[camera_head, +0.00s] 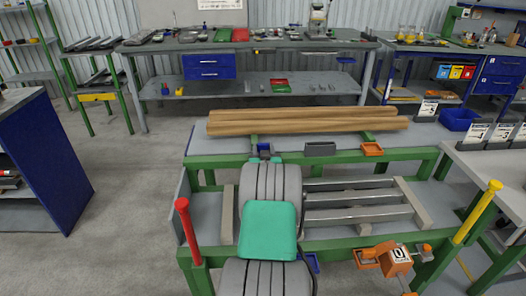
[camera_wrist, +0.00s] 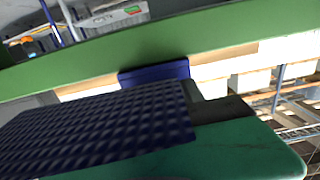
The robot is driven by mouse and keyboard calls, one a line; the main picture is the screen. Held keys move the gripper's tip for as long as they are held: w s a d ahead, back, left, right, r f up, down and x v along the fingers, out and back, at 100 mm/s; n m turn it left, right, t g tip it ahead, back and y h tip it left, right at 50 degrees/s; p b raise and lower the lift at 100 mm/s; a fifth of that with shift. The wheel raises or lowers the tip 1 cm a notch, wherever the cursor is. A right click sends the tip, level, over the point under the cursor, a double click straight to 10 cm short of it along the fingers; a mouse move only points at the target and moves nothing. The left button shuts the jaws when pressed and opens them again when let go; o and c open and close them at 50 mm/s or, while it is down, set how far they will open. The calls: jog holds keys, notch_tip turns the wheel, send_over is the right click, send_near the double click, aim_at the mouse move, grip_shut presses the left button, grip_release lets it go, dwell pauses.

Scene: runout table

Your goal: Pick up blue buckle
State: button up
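The blue buckle (camera_head: 264,147) sits on the far green rail, just beyond the end of my arm. In the wrist view a blue block (camera_wrist: 155,72) shows against the green rail, partly hidden behind my finger. My gripper (camera_head: 264,159) is at that rail, with small teal finger parts to the left and right of the blue. In the wrist view one finger with a dark blue ribbed pad fills the lower left; the pad face is bare. The gripper looks open. Whether it touches the buckle is hidden.
A grey buckle (camera_head: 320,149) and an orange one (camera_head: 372,149) sit to the right on the same rail (camera_head: 410,155). Wooden beams (camera_head: 305,121) lie behind. A red post (camera_head: 187,230) and a yellow post (camera_head: 478,212) stand nearer. Another blue piece (camera_head: 312,262) is at the near rail.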

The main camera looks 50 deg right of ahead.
grip_shut()
dwell(0.4)
